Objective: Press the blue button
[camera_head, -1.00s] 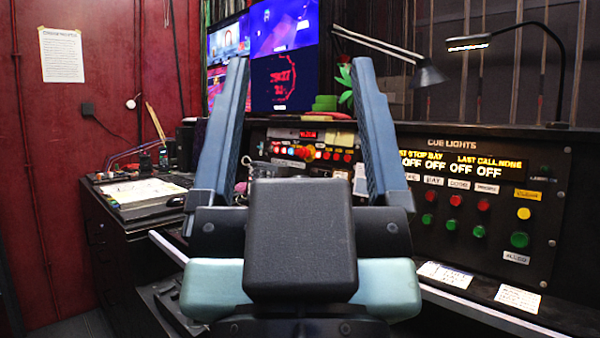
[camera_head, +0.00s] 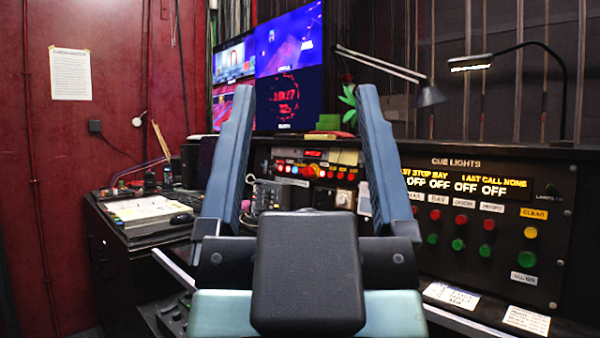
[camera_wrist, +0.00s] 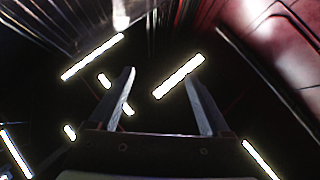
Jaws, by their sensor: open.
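My gripper (camera_head: 305,90) is open and empty in the head view, its two blue-grey fingers pointing up in front of the desk. In the wrist view my gripper (camera_wrist: 162,72) shows two spread fingers with nothing between them. I cannot make out a clearly blue button. A row of small lit buttons (camera_head: 300,171) on the left control panel shows between the fingers, mostly red and orange, with a pale one too small to judge. My fingers and wrist hide parts of that panel. The cue lights panel (camera_head: 470,203) at right shows red, green and yellow buttons.
Monitors (camera_head: 288,45) stand behind the desk. A desk lamp (camera_head: 430,95) and a thin lit lamp (camera_head: 470,63) rise at right. A telephone-like handset unit (camera_head: 268,193) is by the left finger. Papers (camera_head: 150,208) lie on the left desk. The wrist view shows bright strip lights (camera_wrist: 180,76).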

